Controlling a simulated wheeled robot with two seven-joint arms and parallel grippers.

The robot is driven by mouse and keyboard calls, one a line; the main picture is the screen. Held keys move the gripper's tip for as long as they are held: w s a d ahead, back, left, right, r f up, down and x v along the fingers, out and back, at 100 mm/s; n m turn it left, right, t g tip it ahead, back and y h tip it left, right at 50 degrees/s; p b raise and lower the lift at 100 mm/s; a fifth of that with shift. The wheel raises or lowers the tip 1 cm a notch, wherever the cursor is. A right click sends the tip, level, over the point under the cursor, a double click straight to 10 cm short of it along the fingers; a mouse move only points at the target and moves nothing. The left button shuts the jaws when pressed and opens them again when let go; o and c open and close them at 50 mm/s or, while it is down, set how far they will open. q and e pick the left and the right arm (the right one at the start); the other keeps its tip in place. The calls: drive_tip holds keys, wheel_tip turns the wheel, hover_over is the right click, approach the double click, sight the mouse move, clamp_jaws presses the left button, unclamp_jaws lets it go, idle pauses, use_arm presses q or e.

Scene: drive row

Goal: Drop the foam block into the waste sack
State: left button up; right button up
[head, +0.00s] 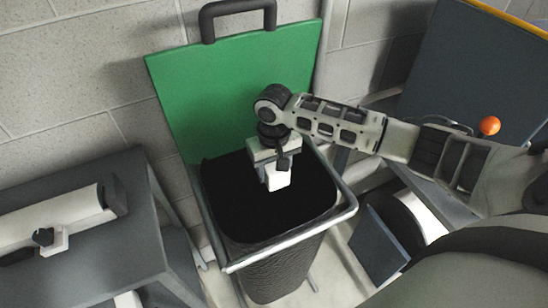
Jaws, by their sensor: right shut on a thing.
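The waste sack (230,205) is black and hangs open in a grey metal frame, with its green lid (225,95) raised behind it. My right gripper (275,166) points down over the mouth of the sack. It is shut on the white foam block (278,181), whose lower part shows below the fingers. The block appears over the dark opening; its exact height against the rim is hard to tell. The inside of the sack is too dark to see. My left gripper is not in view.
A dark grey bench (110,245) with a white roll (55,215) on it stands at the left. A grey block wall (80,80) is behind the sack. A dark panel (460,75) and an orange ball (489,126) are at the right.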

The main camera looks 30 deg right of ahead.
sight(274, 164)
drive_tip(key=shift+f, duration=1)
drive_tip(key=o, duration=1)
wheel_tip(274, 164, up, 16)
